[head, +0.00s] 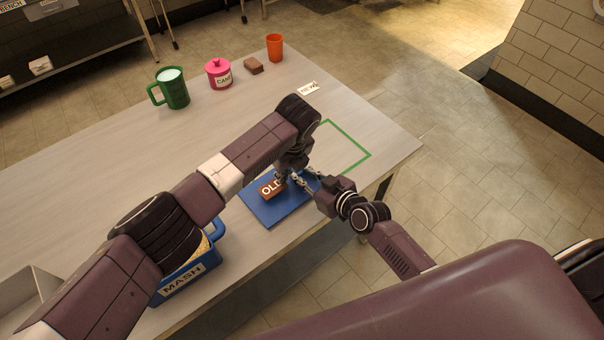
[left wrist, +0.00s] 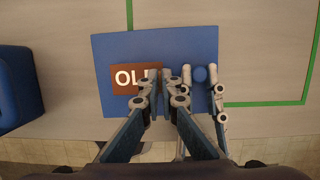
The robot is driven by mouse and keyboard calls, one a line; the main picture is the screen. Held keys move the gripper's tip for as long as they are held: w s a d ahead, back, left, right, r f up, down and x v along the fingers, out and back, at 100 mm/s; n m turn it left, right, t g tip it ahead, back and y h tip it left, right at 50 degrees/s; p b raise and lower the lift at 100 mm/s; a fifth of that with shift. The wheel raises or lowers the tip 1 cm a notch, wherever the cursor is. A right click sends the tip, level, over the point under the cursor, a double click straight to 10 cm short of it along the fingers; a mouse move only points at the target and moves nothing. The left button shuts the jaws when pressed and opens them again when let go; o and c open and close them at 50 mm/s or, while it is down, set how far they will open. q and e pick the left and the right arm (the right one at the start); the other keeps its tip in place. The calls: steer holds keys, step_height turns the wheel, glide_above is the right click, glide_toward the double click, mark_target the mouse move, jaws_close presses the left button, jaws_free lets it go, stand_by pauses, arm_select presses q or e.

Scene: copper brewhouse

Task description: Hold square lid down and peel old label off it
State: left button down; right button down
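The square blue lid (head: 268,210) lies flat on the table near its front edge; it also fills the middle of the left wrist view (left wrist: 110,50). The old label (left wrist: 125,77) is brown-red with white letters and lies on the lid's left part. My left gripper (left wrist: 159,76) is over the label's right end, its fingers close together; whether they pinch the label is hidden. My right gripper (head: 302,180) comes in from the right.
A blue MASH bin (head: 188,280) stands left of the lid, partly behind my left arm. A green outline (head: 358,160) marks the table behind the lid. A small white label (head: 308,88), green mug (head: 174,92), pink canister (head: 219,77), brown block (head: 254,66) and orange cup (head: 275,48) are farther back.

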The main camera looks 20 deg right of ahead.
arm_select(q)
steer(key=shift+r, duration=0.2)
arm_select(e)
steer(key=shift+f, duration=0.1)
arm_select(q)
steer(key=shift+w+a+v, duration=0.1)
steer(key=shift+w+v, duration=0.1)
steer(key=shift+v, duration=0.6)
steer(key=shift+w+a+v, duration=0.1)
steer(key=shift+w+v, duration=0.05)
steer(key=shift+v, duration=0.65)
steer(key=shift+w+v, duration=0.2)
steer(key=shift+v, duration=0.65)
arm_select(e)
steer(key=c, duration=1.7)
jaws_free()
steer(key=shift+c, duration=0.2)
steer(key=v, duration=1.2)
